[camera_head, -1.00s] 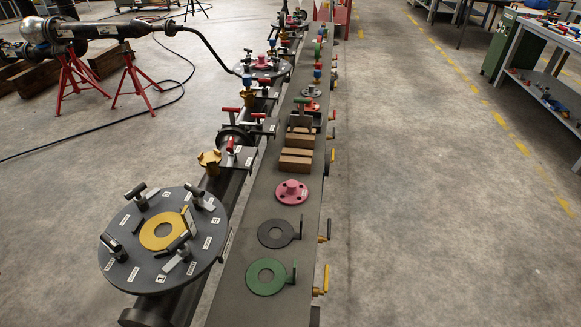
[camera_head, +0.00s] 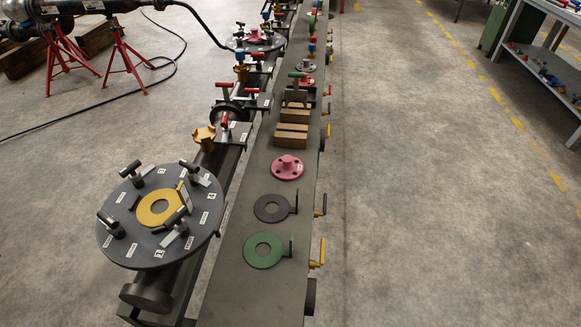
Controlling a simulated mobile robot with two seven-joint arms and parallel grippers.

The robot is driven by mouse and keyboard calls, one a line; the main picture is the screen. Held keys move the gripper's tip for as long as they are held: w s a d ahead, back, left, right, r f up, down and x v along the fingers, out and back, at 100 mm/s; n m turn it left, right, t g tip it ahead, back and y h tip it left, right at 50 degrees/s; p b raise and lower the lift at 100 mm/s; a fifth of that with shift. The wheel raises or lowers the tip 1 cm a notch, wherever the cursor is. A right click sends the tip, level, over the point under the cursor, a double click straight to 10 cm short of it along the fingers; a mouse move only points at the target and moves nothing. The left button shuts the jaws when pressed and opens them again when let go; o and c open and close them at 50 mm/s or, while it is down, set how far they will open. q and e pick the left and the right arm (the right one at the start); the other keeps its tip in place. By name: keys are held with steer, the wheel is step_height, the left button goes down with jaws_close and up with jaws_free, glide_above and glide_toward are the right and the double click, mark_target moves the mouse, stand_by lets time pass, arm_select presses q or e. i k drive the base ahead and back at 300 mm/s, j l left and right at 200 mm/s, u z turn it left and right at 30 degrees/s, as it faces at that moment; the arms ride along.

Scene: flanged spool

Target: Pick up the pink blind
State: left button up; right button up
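The pink blind (camera_head: 288,167) is a round flange with several bolt holes and a raised hub. A second pink piece (camera_head: 254,36) sits on a far round flange plate. Neither of my grippers shows in the head view.
Valves with yellow handles (camera_head: 322,252) stick out from the bench's right side. The floor to the right is clear up to a workbench (camera_head: 527,60).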

mark_target(288, 167)
steer(key=l+z, duration=0.15)
steer(key=z, duration=0.3)
steer(key=l+z, duration=0.15)
steer(key=z, duration=0.35)
steer(key=i+l+u, duration=0.1)
steer(key=i+l, duration=0.5)
steer(key=i+l+u, duration=0.1)
steer(key=i+l, duration=0.5)
steer(key=i+u, duration=0.25)
steer(key=u, duration=0.2)
steer(key=i+u, duration=0.2)
steer(key=u, duration=0.25)
steer(key=i+u, duration=0.25)
steer(key=u, duration=0.2)
steer(key=i+l+u, duration=0.2)
steer(key=u, duration=0.25)
